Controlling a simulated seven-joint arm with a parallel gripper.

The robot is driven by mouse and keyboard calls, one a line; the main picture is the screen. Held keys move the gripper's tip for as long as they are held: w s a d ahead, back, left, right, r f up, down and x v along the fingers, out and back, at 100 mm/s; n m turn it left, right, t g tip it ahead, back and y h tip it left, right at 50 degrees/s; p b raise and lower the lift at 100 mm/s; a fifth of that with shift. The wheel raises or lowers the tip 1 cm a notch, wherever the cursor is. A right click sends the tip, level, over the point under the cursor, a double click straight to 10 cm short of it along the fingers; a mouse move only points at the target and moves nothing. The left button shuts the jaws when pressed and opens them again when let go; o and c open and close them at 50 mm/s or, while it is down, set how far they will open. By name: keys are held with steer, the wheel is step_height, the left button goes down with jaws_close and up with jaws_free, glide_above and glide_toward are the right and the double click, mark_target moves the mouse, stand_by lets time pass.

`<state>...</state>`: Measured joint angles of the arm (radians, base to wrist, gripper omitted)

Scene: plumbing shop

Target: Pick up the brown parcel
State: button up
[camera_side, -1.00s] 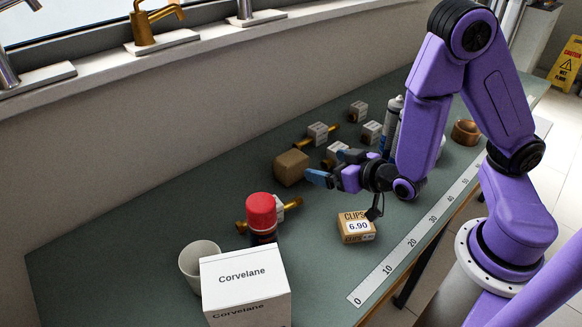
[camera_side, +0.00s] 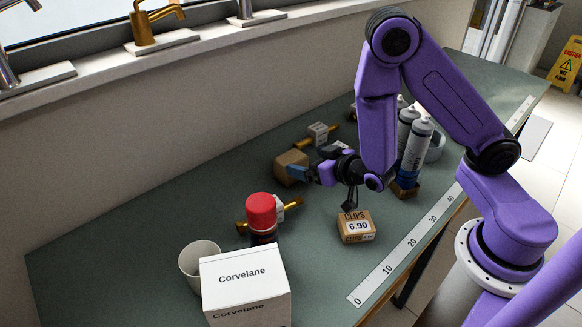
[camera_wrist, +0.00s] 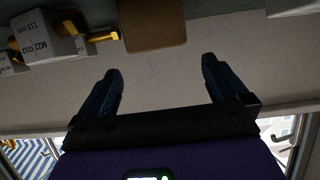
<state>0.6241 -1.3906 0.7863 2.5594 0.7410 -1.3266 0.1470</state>
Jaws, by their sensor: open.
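The brown parcel (camera_side: 287,165) is a small plain box on the green bench, near the wall side. My gripper (camera_side: 308,168) is low over the bench just right of it in the side view, with a blue finger overlapping the parcel's right edge. In the wrist view the parcel (camera_wrist: 154,25) is at the top middle, beyond the two open, empty fingertips of my gripper (camera_wrist: 159,68) and lined up with the space between them. I see a gap between the fingertips and the parcel there, so I hold nothing.
Brass fittings with white tags lie behind (camera_side: 318,133) and in front (camera_side: 290,205) of the parcel. A red-capped can (camera_side: 261,213), a white cup (camera_side: 196,267), a Corvelane box (camera_side: 245,285) and a clips box (camera_side: 356,227) stand nearer. Cartridges (camera_side: 415,150) stand right.

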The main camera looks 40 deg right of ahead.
mark_target(289, 156)
steer(key=shift+x, duration=4.25)
steer(key=shift+s+d+f, duration=0.1)
steer(key=shift+d, duration=0.05)
steer(key=c, duration=0.9)
